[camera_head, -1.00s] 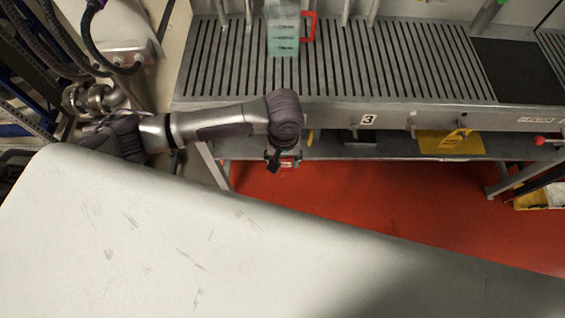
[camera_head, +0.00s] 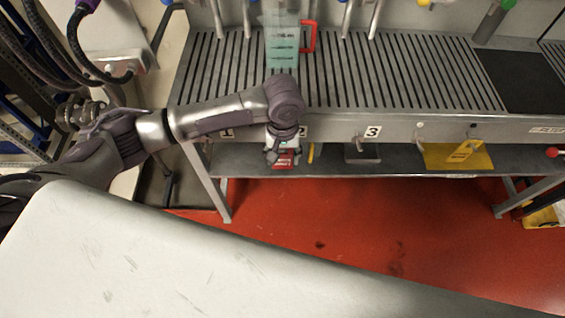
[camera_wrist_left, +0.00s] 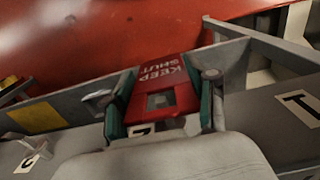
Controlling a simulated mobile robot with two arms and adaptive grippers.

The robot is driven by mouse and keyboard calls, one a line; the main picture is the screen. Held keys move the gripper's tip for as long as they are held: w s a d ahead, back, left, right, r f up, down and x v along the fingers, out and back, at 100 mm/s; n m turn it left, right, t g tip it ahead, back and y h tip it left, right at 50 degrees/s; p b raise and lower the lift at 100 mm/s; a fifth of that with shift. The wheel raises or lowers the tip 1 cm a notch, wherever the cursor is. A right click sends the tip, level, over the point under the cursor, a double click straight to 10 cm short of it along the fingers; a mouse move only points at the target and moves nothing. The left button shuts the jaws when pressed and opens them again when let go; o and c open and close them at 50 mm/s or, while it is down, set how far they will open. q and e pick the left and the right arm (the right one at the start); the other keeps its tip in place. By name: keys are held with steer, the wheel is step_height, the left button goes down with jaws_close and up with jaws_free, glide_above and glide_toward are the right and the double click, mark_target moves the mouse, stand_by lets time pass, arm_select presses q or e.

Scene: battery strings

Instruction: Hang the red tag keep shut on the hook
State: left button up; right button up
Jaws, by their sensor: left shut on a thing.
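The red tag (camera_wrist_left: 162,92), printed KEEP SHUT, is held between the two fingers of my left gripper (camera_wrist_left: 173,97) in the left wrist view. In the head view the tag (camera_head: 284,160) shows as a small red patch under my left gripper (camera_head: 278,149), at the front rail. A hook (camera_wrist_left: 38,146) sticks out by the label 3 in the wrist view. In the head view this hook (camera_head: 359,143) is right of the tag. The label 2 is partly hidden by my gripper, and I cannot tell whether the tag touches a hook there. My right gripper is out of view.
The steel bench's front rail (camera_head: 440,127) carries number labels, including 3 (camera_head: 373,132). A green container with a red handle (camera_head: 282,45) stands on the slatted top. A large pale surface fills the foreground. The red floor is open.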

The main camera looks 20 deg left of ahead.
arm_select(q)
steer(key=shift+w+a+f+b, duration=0.1)
steer(key=shift+w+a+b, duration=0.1)
steer(key=shift+w, duration=0.25)
steer(key=shift+w+a+b, duration=0.1)
steer(key=shift+w+b, duration=0.05)
steer(key=shift+w, duration=0.3)
steer(key=shift+w+f+p, duration=0.4)
steer(key=shift+p, duration=0.2)
steer(key=o, duration=1.1)
